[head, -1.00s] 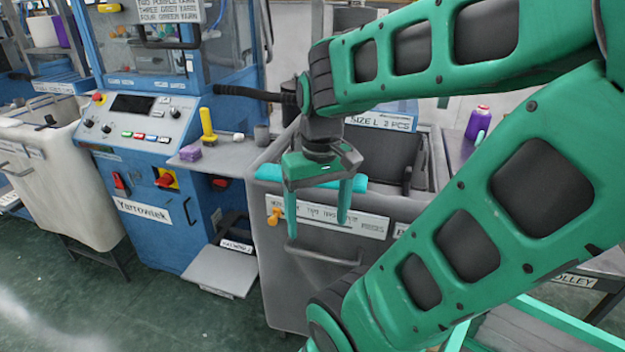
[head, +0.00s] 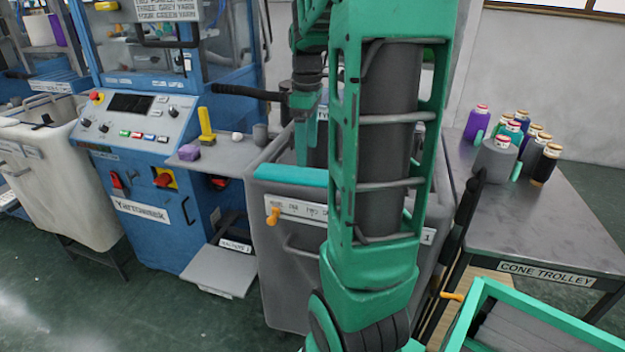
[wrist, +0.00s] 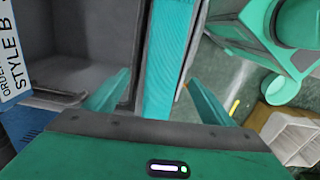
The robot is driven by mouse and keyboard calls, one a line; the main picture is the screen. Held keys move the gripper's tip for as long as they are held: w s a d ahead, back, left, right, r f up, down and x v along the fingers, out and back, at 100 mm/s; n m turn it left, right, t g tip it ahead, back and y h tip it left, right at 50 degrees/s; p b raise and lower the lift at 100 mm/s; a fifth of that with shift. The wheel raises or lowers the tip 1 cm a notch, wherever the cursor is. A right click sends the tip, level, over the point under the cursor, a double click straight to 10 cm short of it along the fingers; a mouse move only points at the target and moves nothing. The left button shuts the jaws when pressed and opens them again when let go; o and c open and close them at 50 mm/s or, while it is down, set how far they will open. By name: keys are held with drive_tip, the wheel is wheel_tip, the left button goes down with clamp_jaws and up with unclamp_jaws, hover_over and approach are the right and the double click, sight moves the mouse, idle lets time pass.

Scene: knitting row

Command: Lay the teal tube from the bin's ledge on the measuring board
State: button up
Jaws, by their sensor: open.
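The teal tube (head: 290,175) lies along the near ledge of the grey bin (head: 285,265); its right part is hidden behind my arm in the head view. In the wrist view the ribbed teal tube (wrist: 172,50) runs from the top edge down between my fingers. My gripper (head: 308,140) is open above the bin, just beyond the tube as the head camera sees it. In the wrist view my gripper (wrist: 158,80) has one finger on each side of the tube, with gaps visible on both sides. I cannot make out the measuring board.
The blue knitting machine (head: 145,160) stands left of the bin, with a small shelf (head: 215,152) holding a yellow-handled tool and a purple block. The cone trolley (head: 530,220) at right carries several yarn cones.

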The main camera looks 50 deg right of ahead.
sight(310, 173)
drive_tip(key=shift+s+a+f, duration=0.1)
drive_tip(key=shift+s+f, duration=0.05)
drive_tip(key=shift+f, duration=0.95)
drive_tip(key=shift+s+d+f, duration=0.1)
drive_tip(key=shift+s+f, duration=0.1)
drive_tip(key=shift+f, duration=0.9)
drive_tip(key=shift+s+a+f, duration=0.1)
drive_tip(key=shift+s+f, duration=0.05)
drive_tip(key=shift+f, duration=0.95)
drive_tip(key=c, duration=1.1)
drive_tip(key=shift+c, duration=0.2)
